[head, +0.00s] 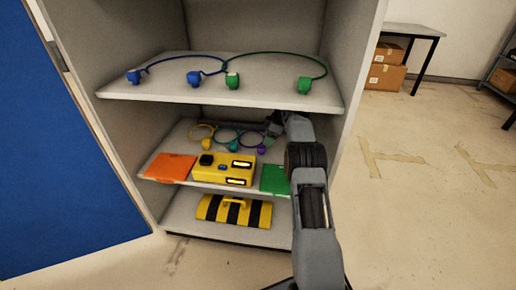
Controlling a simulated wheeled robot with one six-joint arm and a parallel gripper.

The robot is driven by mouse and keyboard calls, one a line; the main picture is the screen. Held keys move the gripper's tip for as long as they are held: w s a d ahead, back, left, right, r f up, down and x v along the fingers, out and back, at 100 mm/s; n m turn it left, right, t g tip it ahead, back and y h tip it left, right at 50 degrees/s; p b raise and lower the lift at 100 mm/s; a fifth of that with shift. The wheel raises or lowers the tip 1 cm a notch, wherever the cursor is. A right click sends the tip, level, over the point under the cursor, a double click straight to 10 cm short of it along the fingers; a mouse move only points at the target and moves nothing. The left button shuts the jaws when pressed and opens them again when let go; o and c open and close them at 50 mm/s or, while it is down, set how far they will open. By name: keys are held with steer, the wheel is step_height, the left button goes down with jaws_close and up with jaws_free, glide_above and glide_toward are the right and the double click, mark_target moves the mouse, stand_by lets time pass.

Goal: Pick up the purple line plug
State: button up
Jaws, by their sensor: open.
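The purple plug (262,149) is on the middle shelf (183,136), towards the right, at the front of a purple cord loop. My arm reaches into the cabinet from the lower right. My gripper (272,127) is open, just behind and above the purple plug in the picture, near the right wall. Its fingertips are small and dark, and I cannot tell whether they touch anything.
The middle shelf also holds a yellow box (222,168), an orange panel (170,167) and a green panel (274,179) partly behind my arm. The upper shelf (150,92) carries blue and green cords with plugs. A yellow-black striped item (234,212) sits below. A blue door (60,150) stands left.

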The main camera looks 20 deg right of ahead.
mark_target(264, 147)
steer(key=shift+w+d+f+b, duration=0.15)
steer(key=shift+d+f+b, duration=0.1)
steer(key=shift+f, duration=0.35)
steer(key=shift+w+d+f+b, duration=0.15)
steer(key=shift+f+b, duration=0.1)
steer(key=shift+f, duration=0.35)
steer(key=shift+w+b+x, duration=0.2)
steer(key=shift+b+x, duration=1.2)
steer(key=shift+x, duration=1.25)
steer(key=shift+a+r, duration=0.1)
steer(key=shift+r, duration=0.05)
steer(key=c, duration=1)
steer(key=shift+r, duration=0.2)
